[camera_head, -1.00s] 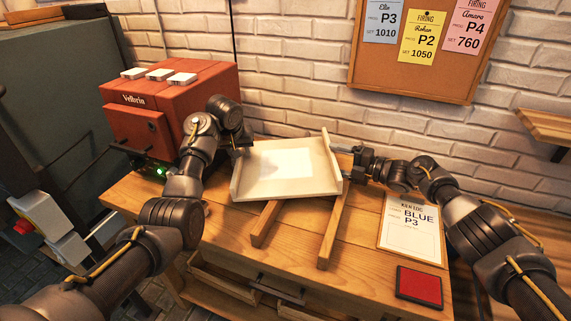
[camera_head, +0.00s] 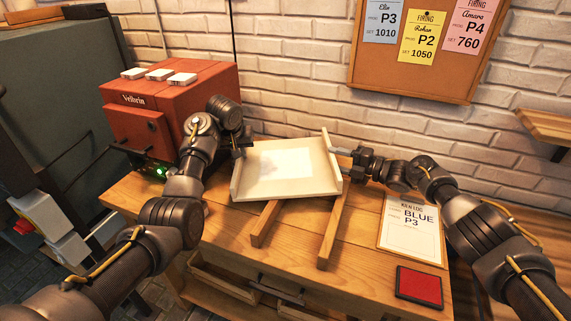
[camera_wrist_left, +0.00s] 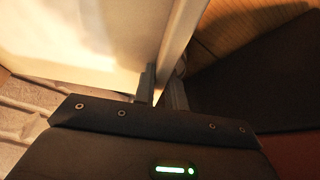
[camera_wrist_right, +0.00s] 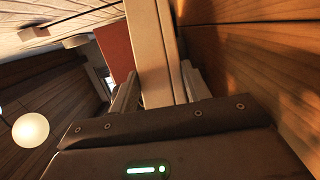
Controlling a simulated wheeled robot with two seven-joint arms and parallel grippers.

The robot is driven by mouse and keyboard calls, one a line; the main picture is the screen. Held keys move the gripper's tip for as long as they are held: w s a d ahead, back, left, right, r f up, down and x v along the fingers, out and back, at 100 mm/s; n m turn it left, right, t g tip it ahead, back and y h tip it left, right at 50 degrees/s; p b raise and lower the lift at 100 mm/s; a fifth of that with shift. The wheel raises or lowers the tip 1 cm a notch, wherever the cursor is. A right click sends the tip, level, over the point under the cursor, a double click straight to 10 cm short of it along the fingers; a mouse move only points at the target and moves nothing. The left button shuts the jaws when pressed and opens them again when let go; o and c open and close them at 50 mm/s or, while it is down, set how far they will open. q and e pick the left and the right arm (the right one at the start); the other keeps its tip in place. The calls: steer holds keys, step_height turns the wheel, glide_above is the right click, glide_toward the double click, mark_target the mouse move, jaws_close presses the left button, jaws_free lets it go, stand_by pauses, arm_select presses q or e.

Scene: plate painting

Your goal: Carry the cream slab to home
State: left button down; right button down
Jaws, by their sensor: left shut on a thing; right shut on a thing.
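The cream slab (camera_head: 255,187) is a shallow tray-like board with raised side walls and a paler rectangle in its middle. In the head view it is over the back of the wooden bench, above two wooden rails (camera_head: 333,232). My left gripper (camera_head: 240,150) is shut on its left wall, which also shows between the fingers in the left wrist view (camera_wrist_left: 180,45). My right gripper (camera_head: 349,165) is shut on its right wall, seen between the fingers in the right wrist view (camera_wrist_right: 157,70). I cannot tell whether the slab touches the rails.
The red kiln (camera_head: 185,110) stands at the back left, close to my left arm. A kiln log sheet (camera_head: 408,245) and a red pad (camera_head: 419,285) lie on the bench (camera_head: 290,245) at the right. A brick wall with a cork board (camera_head: 420,75) is behind.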

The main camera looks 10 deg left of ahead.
arm_select(q)
steer(key=shift+w+r, duration=0.1)
steer(key=shift+r, duration=0.1)
arm_select(e)
steer(key=shift+r, duration=0.25)
arm_select(q)
steer(key=shift+w, duration=0.1)
arm_select(e)
steer(key=shift+w, duration=0.15)
